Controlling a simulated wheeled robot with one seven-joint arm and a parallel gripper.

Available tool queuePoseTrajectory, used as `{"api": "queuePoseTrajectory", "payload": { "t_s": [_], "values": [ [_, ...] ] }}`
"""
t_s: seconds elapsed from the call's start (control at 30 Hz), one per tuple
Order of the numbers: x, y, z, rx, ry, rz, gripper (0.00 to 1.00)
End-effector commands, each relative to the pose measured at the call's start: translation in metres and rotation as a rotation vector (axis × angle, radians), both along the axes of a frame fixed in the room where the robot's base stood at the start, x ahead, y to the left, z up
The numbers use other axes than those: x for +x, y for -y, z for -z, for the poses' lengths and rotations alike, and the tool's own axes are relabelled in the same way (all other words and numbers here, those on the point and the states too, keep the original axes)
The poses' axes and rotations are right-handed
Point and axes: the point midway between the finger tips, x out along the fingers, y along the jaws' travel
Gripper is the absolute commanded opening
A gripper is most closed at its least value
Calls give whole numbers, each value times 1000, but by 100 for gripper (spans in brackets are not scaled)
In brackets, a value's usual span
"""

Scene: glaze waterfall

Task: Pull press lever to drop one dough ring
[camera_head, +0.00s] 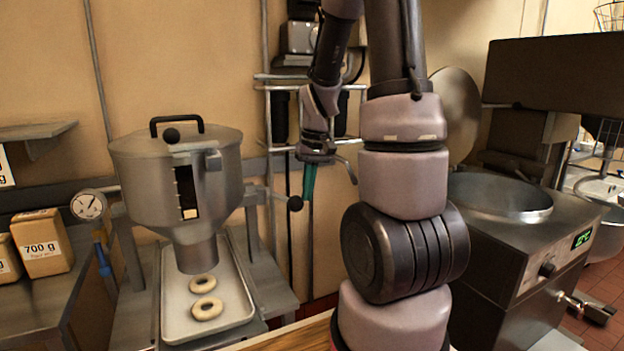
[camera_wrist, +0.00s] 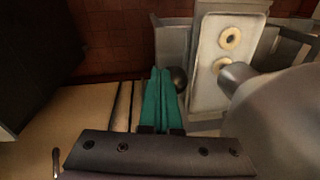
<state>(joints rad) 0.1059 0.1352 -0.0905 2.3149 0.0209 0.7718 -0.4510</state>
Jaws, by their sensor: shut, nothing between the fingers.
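The press (camera_head: 178,185) is a steel hopper with a lid and a narrow spout, on a stand at the left in the head view. Its lever is a thin rod ending in a dark ball knob (camera_head: 295,203), reaching out to the right of the hopper. The knob also shows in the wrist view (camera_wrist: 179,79). My gripper (camera_head: 309,182) has teal fingers, shut and empty, pointing down just right of the knob. In the wrist view the fingers (camera_wrist: 162,95) are beside the knob; contact is not clear. Two pale dough rings (camera_head: 203,284) (camera_head: 207,308) lie on the tray (camera_head: 172,300) under the spout.
A round pressure gauge (camera_head: 88,205) and bags marked 700 g (camera_head: 43,245) stand left of the press. A fryer (camera_head: 500,198) with a green display is at the right. A rack (camera_head: 288,112) hangs on the wall behind my arm.

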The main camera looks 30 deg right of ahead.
Motion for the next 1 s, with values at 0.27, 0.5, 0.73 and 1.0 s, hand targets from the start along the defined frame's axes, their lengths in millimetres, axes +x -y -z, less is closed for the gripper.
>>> {"api": "queuePoseTrajectory", "payload": {
  "t_s": [0.27, 0.5, 0.73, 1.0],
  "values": [
    [-16, 4, -32, 0, 2, 0, 0],
    [-18, 4, -35, 0, 1, 1, 0],
    [-17, 4, -35, 0, 2, 1, 0],
    [-17, 5, -35, 0, 2, 1, 0]
  ]
}}
